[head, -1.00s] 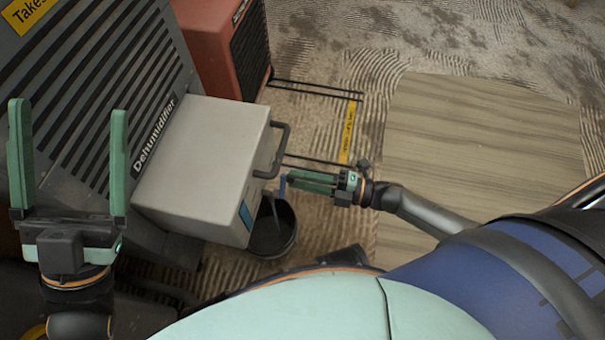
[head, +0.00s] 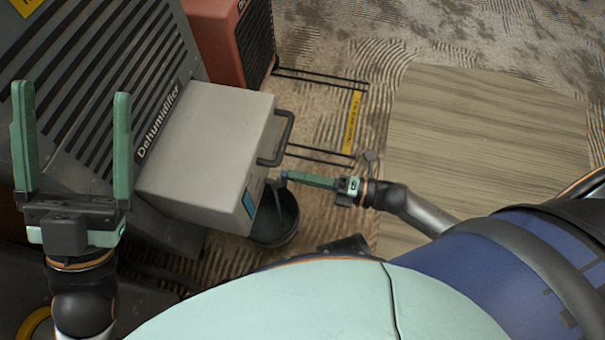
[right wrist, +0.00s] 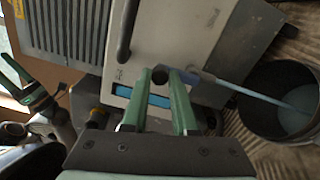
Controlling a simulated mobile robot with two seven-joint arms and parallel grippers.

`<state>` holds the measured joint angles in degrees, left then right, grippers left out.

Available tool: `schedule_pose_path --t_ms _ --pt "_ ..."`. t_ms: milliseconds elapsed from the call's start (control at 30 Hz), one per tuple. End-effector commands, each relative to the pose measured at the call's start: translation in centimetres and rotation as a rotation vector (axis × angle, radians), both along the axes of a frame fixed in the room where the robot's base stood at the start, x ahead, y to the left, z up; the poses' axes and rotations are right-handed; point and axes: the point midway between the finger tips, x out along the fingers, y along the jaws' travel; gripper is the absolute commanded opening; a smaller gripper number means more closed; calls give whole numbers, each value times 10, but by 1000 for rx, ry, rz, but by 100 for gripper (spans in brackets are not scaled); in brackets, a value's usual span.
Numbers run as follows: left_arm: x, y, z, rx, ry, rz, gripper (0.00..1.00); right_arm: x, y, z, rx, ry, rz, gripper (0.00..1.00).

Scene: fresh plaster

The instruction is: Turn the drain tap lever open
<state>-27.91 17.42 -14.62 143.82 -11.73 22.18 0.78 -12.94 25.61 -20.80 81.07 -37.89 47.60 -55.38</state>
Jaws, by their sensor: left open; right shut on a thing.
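The dehumidifier's pale grey box (head: 205,150) has a dark handle (head: 285,140) on its side. My right gripper (head: 290,177) is shut on the small blue drain tap lever (head: 284,176), below the handle. In the right wrist view the fingertips (right wrist: 164,75) close at the tap, whose grip point is partly hidden. A pale blue stream (right wrist: 250,93) runs from the tap into a black bucket (head: 272,239), where bluish water (right wrist: 298,120) shows. My left gripper (head: 72,100) is open and empty in front of the dehumidifier's slatted panel (head: 105,75).
A red unit (head: 225,45) stands behind the dehumidifier. A wood-look board (head: 490,130) covers the floor at the right and is clear.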

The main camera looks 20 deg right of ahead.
Motion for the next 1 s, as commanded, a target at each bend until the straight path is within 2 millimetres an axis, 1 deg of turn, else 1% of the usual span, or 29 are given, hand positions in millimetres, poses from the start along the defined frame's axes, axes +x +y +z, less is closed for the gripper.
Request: schedule_pose_path --t_ms 300,333,600,867,1000 --pt "0 0 0 -1 0 -1 90 -1 1 0 0 -2 3 0" --pt "0 0 0 -1 0 -1 90 -1 1 0 0 -2 3 28" --pt "0 0 0 1 0 -2 90 -1 1 0 0 -1 2 57" --pt "-1 -1 0 7 0 -5 90 -1 0 0 0 0 1 57" --pt "-1 -1 3 7 0 -7 90 -8 -11 0 -2 2 -1 57"
